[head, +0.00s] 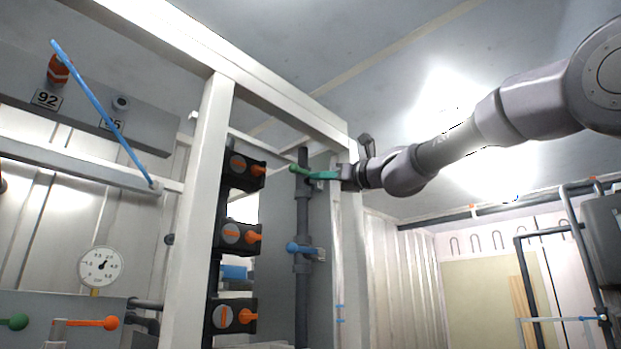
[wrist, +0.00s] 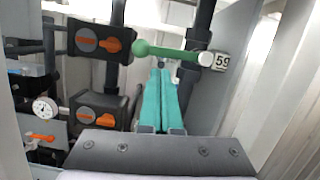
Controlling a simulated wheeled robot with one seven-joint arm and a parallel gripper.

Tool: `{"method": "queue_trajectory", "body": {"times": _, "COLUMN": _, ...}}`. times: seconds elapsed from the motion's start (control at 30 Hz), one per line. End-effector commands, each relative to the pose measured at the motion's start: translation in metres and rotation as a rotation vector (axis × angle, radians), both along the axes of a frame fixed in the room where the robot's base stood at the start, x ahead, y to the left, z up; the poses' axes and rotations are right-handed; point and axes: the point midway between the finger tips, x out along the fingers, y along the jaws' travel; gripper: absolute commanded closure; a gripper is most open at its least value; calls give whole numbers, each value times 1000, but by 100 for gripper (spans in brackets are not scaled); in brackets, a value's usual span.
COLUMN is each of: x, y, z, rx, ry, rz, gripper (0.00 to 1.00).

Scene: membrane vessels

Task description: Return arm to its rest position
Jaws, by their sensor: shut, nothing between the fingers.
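My gripper (head: 324,175) has teal fingers and is at the end of my arm, which reaches in from the upper right in the head view. In the wrist view the two teal fingers (wrist: 164,100) lie together, shut and empty. The green handle (head: 298,169) also shows in the head view, right by the fingertips. I cannot tell whether the fingers touch it.
A white frame post (head: 205,200) and a column of black valves with orange handles (head: 236,236) stand left of the gripper. A blue valve handle (head: 300,248) sits below it on a dark pipe. A gauge (head: 101,266) is at the lower left. Open room lies to the right.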

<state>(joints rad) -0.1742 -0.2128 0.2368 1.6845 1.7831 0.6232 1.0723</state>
Motion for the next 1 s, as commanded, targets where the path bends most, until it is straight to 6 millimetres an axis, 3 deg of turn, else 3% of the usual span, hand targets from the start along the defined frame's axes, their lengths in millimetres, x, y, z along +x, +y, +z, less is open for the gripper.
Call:
{"method": "queue_trajectory", "body": {"times": 0.3, "x": -32, "y": -44, "z": -13, "rx": 1, "ry": 0, "rz": -2, "gripper": 100}}
{"method": "queue_trajectory", "body": {"times": 0.77, "x": -40, "y": -54, "z": -23, "rx": -38, "ry": -18, "rz": -11, "gripper": 100}}
{"method": "queue_trajectory", "body": {"times": 0.87, "x": -45, "y": -61, "z": -50, "rx": -184, "ry": -84, "rz": -42, "gripper": 100}}
{"method": "queue_trajectory", "body": {"times": 0.97, "x": -55, "y": -76, "z": -99, "rx": -449, "ry": -201, "rz": -81, "gripper": 100}}
{"method": "queue_trajectory", "body": {"times": 1.0, "x": -60, "y": -86, "z": -124, "rx": -576, "ry": -255, "rz": -91, "gripper": 100}}
